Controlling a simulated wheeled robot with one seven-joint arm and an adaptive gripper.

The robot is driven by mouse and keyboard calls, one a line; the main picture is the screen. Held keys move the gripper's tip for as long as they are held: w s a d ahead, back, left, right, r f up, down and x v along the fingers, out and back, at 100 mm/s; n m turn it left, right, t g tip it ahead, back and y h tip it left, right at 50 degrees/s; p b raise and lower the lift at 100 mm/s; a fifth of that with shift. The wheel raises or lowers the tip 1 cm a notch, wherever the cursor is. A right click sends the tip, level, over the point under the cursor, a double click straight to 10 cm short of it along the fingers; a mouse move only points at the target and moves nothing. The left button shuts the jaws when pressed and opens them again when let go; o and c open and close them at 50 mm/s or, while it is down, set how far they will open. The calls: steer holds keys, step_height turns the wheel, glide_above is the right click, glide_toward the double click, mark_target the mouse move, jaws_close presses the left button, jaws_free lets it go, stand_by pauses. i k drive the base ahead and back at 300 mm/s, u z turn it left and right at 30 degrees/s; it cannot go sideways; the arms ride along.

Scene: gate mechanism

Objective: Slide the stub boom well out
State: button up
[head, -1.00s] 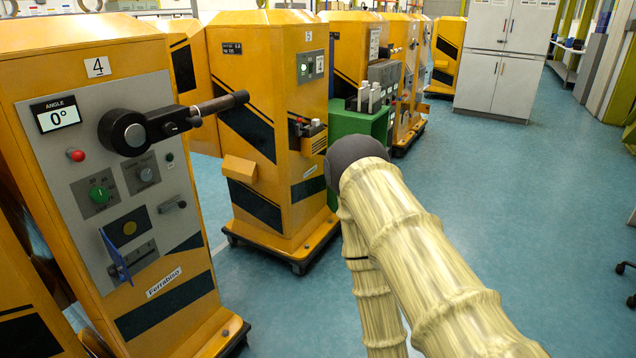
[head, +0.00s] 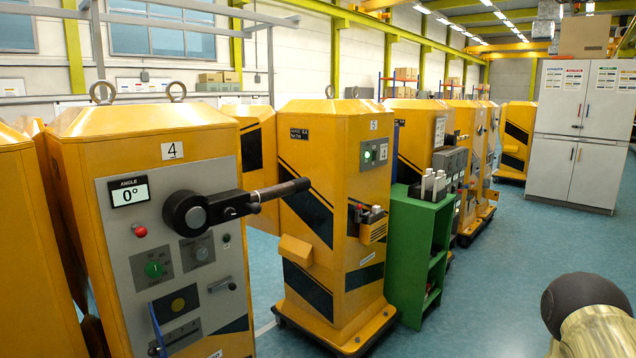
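The yellow cabinet numbered 4 (head: 172,151) stands at the left. Its grey front panel carries a dark round hub (head: 190,212) with a short dark stub boom (head: 240,203). A thin dark rod with a thicker grip end (head: 285,190) sticks out of the boom to the right, tilted slightly upward. How far the boom is extended cannot be read for certain. The angle display (head: 130,192) reads 0°. My gripper is out of view. Only a pale arm link of mine with a dark round joint shows at the lower right, apart from the boom.
A second yellow cabinet (head: 335,130) stands behind, right of the boom. A green shelf unit (head: 408,245) with pale blocks on top stands beside it. More yellow cabinets recede behind. A blue lever (head: 157,328) projects from the panel's lower part. Blue floor (head: 490,290) is open at right.

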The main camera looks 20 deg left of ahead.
mark_target(294, 186)
steer(key=u, duration=0.05)
steer(key=i, duration=1.6)
steer(key=u, duration=1.05)
